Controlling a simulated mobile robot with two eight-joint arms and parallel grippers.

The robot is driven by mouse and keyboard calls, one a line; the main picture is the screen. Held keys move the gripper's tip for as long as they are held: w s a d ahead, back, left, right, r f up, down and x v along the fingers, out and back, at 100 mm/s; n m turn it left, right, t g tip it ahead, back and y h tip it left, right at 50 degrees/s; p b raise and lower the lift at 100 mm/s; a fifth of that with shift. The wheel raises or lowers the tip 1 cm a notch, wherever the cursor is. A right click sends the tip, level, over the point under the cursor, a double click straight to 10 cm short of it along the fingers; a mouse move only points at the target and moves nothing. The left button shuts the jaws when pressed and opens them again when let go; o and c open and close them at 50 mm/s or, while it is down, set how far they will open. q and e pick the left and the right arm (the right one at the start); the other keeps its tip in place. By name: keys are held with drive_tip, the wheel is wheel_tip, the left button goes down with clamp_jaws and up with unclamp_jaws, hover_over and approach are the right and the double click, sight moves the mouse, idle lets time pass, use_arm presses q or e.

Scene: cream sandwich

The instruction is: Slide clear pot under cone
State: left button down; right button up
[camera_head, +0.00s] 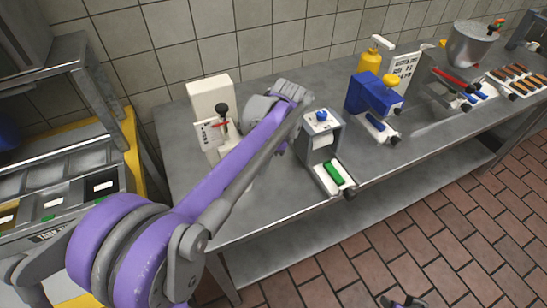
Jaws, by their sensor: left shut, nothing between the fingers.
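My left arm, purple and grey, reaches from the lower left over the steel table. My left gripper (262,107) is at its far end, close to the cream-white box-shaped machine, and looks shut and empty. Its fingers are largely hidden by the arm. I cannot pick out a clear pot. A metal vessel (472,46), narrowing downward, stands at the far right of the table; I cannot tell whether it is the cone.
The steel table (262,235) bears the white machine (209,92), a grey machine with a green block (334,172), a blue machine (374,94), a yellow pump bottle (370,62) and a tray (517,78). A bin counter (62,214) stands left. Brick floor lies open at lower right.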

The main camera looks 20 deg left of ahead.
use_arm(q)
drive_tip(key=shift+s+a, duration=0.4)
drive_tip(key=shift+s, duration=0.05)
drive_tip(key=shift+s+a, duration=0.75)
drive_tip(key=shift+a, duration=0.05)
drive_tip(key=shift+w+d, duration=0.1)
